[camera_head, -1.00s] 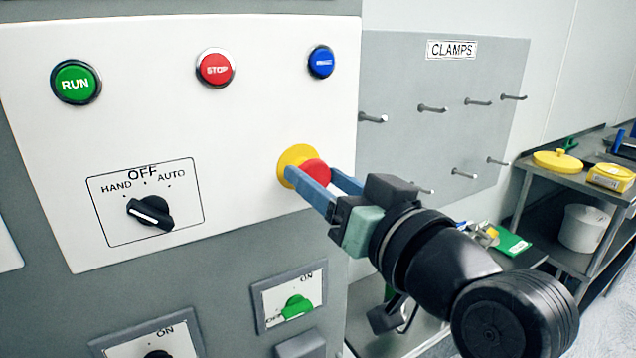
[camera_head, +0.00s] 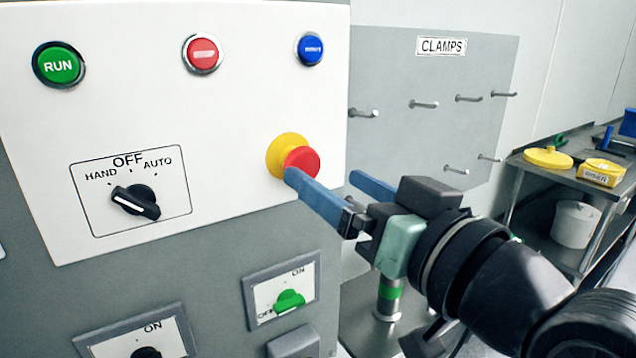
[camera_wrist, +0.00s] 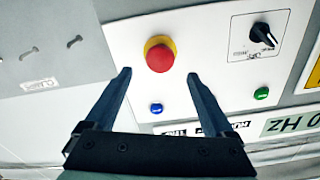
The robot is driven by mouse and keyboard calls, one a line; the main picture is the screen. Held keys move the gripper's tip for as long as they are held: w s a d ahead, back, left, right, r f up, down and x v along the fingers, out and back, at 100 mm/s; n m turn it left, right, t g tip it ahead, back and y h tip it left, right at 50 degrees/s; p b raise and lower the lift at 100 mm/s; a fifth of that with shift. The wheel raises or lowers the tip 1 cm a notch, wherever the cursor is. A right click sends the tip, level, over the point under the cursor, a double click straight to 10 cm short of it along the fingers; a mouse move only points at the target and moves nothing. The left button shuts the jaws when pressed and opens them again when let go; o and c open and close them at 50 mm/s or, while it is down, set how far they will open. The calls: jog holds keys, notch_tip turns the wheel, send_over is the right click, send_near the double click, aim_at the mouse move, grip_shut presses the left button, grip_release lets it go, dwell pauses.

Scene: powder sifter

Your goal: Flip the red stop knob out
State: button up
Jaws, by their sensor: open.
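The red stop knob (camera_head: 301,161) is a mushroom-shaped button on a yellow collar (camera_head: 287,150), at the lower right of the white control panel. My gripper (camera_head: 330,178) is open in front of the panel, its two blue fingers spread apart. In the head view the near fingertip overlaps the knob's lower edge; contact cannot be told. In the wrist view the red knob (camera_wrist: 160,58) appears beyond and between the fingertips (camera_wrist: 158,73), with nothing held. A separate flat red button (camera_head: 202,53) sits at the top of the panel.
The panel also has a green RUN button (camera_head: 58,64), a blue button (camera_head: 310,49) and a black selector (camera_head: 136,202). A green switch (camera_head: 289,301) is below. A grey CLAMPS board (camera_head: 430,130) with metal pegs stands to the right, and a shelf (camera_head: 560,170) is farther right.

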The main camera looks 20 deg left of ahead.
jog(key=b+v, duration=0.2)
jog(key=v, duration=0.6)
jog(key=shift+d, duration=0.1)
jog(key=w+r+m+t+h, duration=0.3)
jog(key=r+m+t+h, duration=0.15)
jog(key=r+t, duration=0.45)
jog(key=s+d+r+m+t+h, duration=0.3)
jog(key=s+d+r+t+h, duration=0.1)
jog(key=h, duration=0.5)
jog(key=s+r+t, duration=0.1)
jog(key=s+t, duration=0.1)
jog(key=t, duration=0.1)
jog(key=shift+s+h, duration=0.15)
jog(key=shift+h, duration=0.2)
jog(key=shift+d, duration=0.1)
